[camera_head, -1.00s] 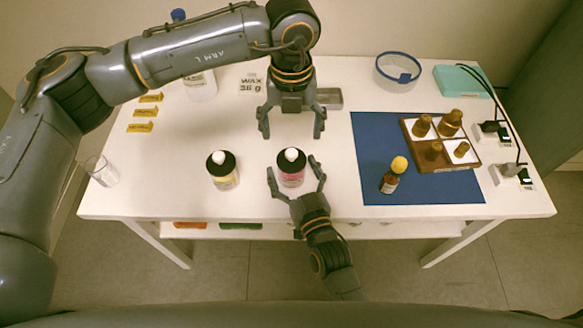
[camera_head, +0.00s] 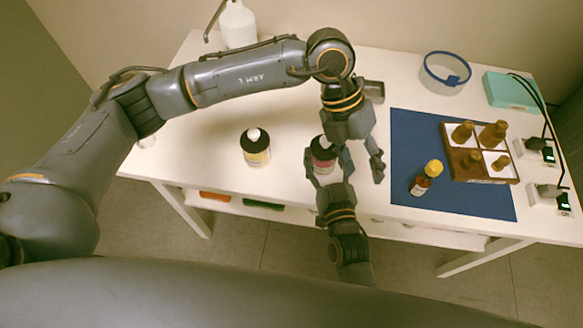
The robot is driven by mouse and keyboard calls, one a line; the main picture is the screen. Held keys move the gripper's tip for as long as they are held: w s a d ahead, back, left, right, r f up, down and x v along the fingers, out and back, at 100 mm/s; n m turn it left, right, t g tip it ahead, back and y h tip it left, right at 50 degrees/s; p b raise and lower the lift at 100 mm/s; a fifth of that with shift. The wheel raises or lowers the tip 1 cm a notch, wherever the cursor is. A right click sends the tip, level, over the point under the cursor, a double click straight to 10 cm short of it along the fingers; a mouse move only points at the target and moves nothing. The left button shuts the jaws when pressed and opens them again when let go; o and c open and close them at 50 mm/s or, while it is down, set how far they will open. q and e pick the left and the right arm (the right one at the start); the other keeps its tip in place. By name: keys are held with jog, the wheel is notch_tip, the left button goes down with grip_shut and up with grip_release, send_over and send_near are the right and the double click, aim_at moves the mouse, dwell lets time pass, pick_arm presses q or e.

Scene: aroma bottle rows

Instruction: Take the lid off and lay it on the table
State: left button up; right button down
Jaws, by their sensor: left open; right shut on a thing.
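A dark bottle with a pink label (camera_head: 323,166) stands upright on the white table (camera_head: 215,130). My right gripper (camera_head: 327,172) is shut on this bottle low on its body, from the front. My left gripper (camera_head: 362,167) is open, with its fingers pointing down just right of the bottle. The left gripper and wrist cover the bottle's top, so its white lid is hidden; I cannot tell whether they touch it. A similar dark bottle with a yellow label (camera_head: 256,158) and white lid (camera_head: 253,135) stands to the left.
A blue mat (camera_head: 460,198) to the right holds a brown tray (camera_head: 487,180) of brown bottles and a small yellow-capped bottle (camera_head: 422,185). A clear blue-rimmed bowl (camera_head: 446,75), teal box (camera_head: 510,92) and white wash bottle (camera_head: 238,25) are behind. Table is clear around the yellow-label bottle.

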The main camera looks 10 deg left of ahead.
aim_at(322, 143)
pick_arm(q)
jog(key=s+d+r+m+g+h, duration=0.1)
jog(key=s+d+r+m+h, duration=0.5)
jog(key=h, duration=0.5)
jog(key=w+a+f+n+t+y, duration=0.25)
jog(key=a+f+t, duration=0.25)
jog(key=a+t, duration=0.45)
jog(key=w+a+f+n+t+y, duration=0.15)
jog(key=a+f+t+y, duration=0.25)
jog(key=a+t, duration=0.55)
jog(key=shift+n+h, duration=0.25)
jog(key=shift+n, duration=0.15)
jog(key=x, duration=1.1)
jog(key=shift+w+f, duration=0.3)
jog(key=shift+f, duration=0.15)
jog(key=shift+c, duration=0.4)
